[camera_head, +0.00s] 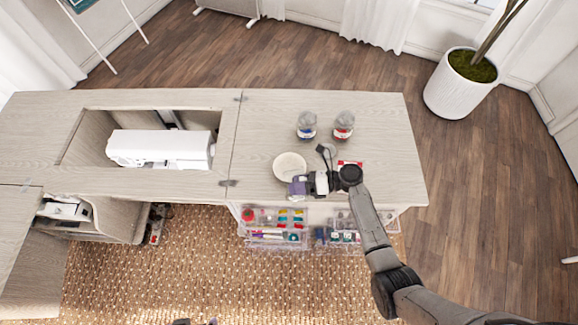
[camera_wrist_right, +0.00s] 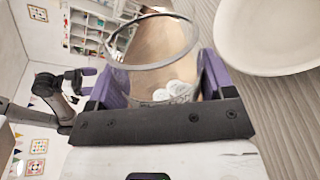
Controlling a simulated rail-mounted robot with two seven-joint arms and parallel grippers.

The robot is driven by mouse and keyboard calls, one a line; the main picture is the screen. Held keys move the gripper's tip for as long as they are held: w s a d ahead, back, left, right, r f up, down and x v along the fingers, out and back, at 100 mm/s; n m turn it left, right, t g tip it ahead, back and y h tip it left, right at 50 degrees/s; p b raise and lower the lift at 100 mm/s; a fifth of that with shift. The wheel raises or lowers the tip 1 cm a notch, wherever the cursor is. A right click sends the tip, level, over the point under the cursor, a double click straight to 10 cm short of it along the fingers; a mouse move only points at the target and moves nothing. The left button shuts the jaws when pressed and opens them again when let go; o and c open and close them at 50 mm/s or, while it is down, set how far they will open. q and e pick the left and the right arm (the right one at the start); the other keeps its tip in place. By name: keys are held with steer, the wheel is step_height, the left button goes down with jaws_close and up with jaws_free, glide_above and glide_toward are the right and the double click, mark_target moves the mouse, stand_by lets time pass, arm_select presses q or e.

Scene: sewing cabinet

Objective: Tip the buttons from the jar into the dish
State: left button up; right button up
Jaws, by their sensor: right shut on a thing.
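My right gripper (camera_head: 298,187) is at the front edge of the cabinet top, beside the near right rim of the round cream dish (camera_head: 289,166). In the right wrist view its purple fingers (camera_wrist_right: 160,82) are shut on a clear glass jar (camera_wrist_right: 150,55). White buttons (camera_wrist_right: 172,92) lie inside the jar, away from its rim. The jar's exact tilt is hard to tell. The dish (camera_wrist_right: 270,40) shows to the right of the jar; its visible inside looks empty. My left gripper (camera_wrist_right: 80,76) shows small in the right wrist view, its jaw gap unclear.
Two lidded jars, one with a blue label (camera_head: 306,127) and one with a red label (camera_head: 343,126), stand behind the dish. A red packet (camera_head: 349,163) lies by my right wrist. A white sewing machine (camera_head: 161,148) sits in the recess at left. Clear trays (camera_head: 275,234) hang below the front edge.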

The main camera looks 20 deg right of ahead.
steer(key=shift+w, duration=0.1)
steer(key=shift+m, duration=0.4)
steer(key=shift+f+b, duration=0.15)
steer(key=shift+b, duration=0.2)
steer(key=shift+m, duration=0.4)
steer(key=shift+g, duration=0.4)
